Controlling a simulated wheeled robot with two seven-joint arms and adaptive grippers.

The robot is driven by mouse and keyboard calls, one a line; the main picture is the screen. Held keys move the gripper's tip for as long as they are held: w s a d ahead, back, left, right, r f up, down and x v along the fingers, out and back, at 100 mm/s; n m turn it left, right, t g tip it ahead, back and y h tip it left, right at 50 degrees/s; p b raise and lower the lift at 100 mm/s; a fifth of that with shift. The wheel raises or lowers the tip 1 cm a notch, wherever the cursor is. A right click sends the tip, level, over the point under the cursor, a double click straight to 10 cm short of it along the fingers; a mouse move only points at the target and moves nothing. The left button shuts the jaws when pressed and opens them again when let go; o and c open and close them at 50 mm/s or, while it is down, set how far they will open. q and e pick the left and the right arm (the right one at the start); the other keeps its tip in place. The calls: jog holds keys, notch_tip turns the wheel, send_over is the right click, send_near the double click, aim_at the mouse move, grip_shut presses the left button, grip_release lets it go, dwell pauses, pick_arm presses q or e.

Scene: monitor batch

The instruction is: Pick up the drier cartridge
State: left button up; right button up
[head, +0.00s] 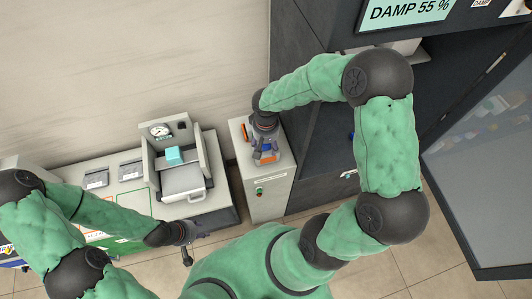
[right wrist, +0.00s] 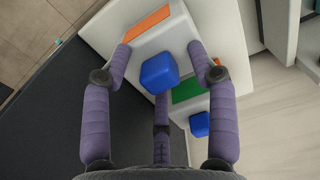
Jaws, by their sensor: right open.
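A blue block (right wrist: 159,73), which I take to be the drier cartridge, sits on the white cabinet top between the orange and green patches. My right gripper (right wrist: 161,60) is open, its fingers spread around and above the block and not visibly closed on it. In the head view my right gripper (head: 265,152) is over the cabinet and hides most of the block. A second blue block (right wrist: 200,124) lies beside the green patch in the right wrist view. My left gripper (head: 195,248) looks open and empty, low in the head view and away from the cabinet.
The white cabinet (head: 268,198) has a green button on its front. A grey machine (head: 183,182) with a gauge and a teal box (head: 174,155) stands to its left on a bench. A dark cabinet rises at right under a screen reading "DAMP 55 %" (head: 410,12).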

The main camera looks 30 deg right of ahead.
grip_shut()
jog(key=shift+r, duration=0.1)
